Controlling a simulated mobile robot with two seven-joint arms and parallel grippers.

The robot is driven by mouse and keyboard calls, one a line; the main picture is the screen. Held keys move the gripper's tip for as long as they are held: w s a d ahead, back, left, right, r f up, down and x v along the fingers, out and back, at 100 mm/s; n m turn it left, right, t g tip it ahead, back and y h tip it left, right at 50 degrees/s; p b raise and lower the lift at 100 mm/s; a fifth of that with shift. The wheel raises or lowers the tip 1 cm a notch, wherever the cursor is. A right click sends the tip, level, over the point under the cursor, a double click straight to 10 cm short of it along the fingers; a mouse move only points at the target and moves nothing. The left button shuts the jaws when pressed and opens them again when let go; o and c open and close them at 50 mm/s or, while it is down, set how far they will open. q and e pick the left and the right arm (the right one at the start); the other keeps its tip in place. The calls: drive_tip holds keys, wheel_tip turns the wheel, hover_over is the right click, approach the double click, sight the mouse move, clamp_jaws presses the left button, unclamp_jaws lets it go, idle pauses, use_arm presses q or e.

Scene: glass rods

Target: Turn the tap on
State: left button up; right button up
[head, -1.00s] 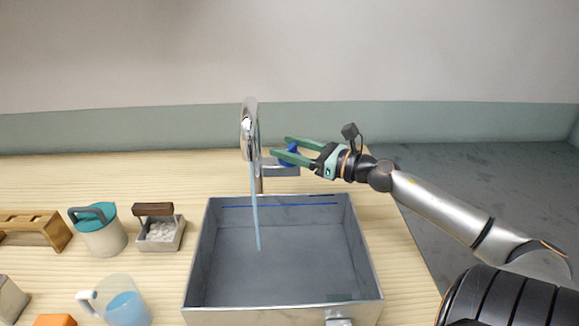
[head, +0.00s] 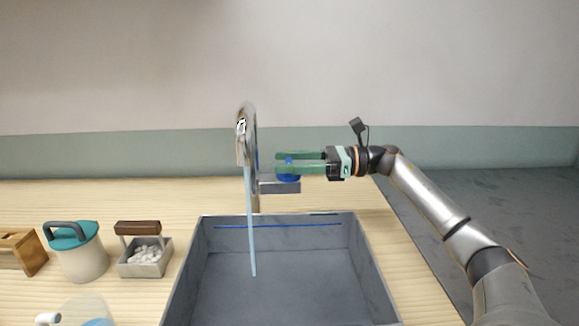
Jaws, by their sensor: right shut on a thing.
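The chrome tap (head: 247,150) stands behind the grey sink basin (head: 290,275). A thin blue stream of water (head: 250,225) runs from its spout down into the basin. A blue knob (head: 288,170) sits on the tap's side block (head: 280,187). My right gripper (head: 283,163), with green fingers, reaches in from the right and is shut on the blue knob, which shows partly between and below the fingers. My left gripper is not in view.
To the left of the basin stand a box of white pebbles with a brown handle (head: 145,255), a teal-lidded canister (head: 78,252) and a wooden rack (head: 22,252). A clear jug (head: 85,312) is cut off at the bottom edge. The wooden counter behind them is clear.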

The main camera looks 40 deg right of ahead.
idle(0.6)
drive_tip(key=o, duration=1.4)
drive_tip(key=shift+s+d+f, duration=0.1)
drive_tip(key=shift+s+d, duration=0.05)
drive_tip(key=shift+d, duration=0.15)
drive_tip(key=b+v, duration=0.2)
drive_tip(key=v, duration=1)
